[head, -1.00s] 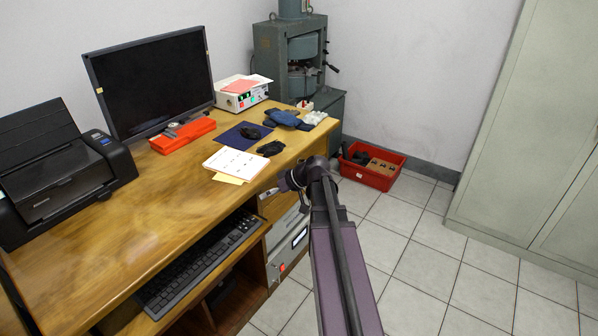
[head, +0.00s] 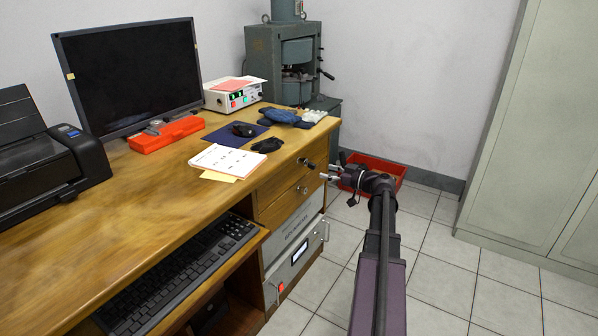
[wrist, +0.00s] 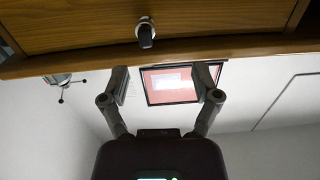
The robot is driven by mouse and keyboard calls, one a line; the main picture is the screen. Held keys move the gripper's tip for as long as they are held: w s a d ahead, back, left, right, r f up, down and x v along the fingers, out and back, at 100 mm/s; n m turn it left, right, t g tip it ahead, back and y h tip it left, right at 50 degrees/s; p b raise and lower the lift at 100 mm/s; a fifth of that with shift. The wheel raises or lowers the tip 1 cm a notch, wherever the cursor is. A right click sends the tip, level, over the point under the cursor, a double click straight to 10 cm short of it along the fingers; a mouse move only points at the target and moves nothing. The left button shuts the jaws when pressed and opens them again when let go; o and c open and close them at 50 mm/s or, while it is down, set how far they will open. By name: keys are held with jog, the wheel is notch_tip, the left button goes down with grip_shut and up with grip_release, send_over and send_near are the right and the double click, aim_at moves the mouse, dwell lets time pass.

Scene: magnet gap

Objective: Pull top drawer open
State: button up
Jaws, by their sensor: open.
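The top drawer (head: 283,179) is a wooden front at the right end of the desk, and it looks shut. Its round metal knob with a dark end (head: 305,161) sticks out from the front. My gripper (head: 325,176) is open beside the drawer front, slightly right of and below the knob in the head view. In the wrist view, a wooden front fills the top, with a knob (wrist: 146,32) near its lower edge. My gripper (wrist: 163,82) shows there with its fingers spread and empty, apart from the knob, which lies beyond the fingertips.
A second drawer (head: 283,206) with a knob sits below, above grey instrument boxes (head: 295,255) with handles. A red crate (head: 382,168) stands on the floor behind my gripper. Papers (head: 228,160) and gloves lie on the desk (head: 130,205). The tiled floor at right is clear.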

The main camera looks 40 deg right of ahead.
aim_at(309, 164)
jog(key=shift+s+d+f+t, duration=0.15)
jog(key=shift+d+t, duration=0.15)
jog(key=shift+d, duration=0.75)
jog(key=shift+a, duration=0.1)
jog(key=shift+d+x, duration=0.2)
jog(key=shift+x, duration=4.85)
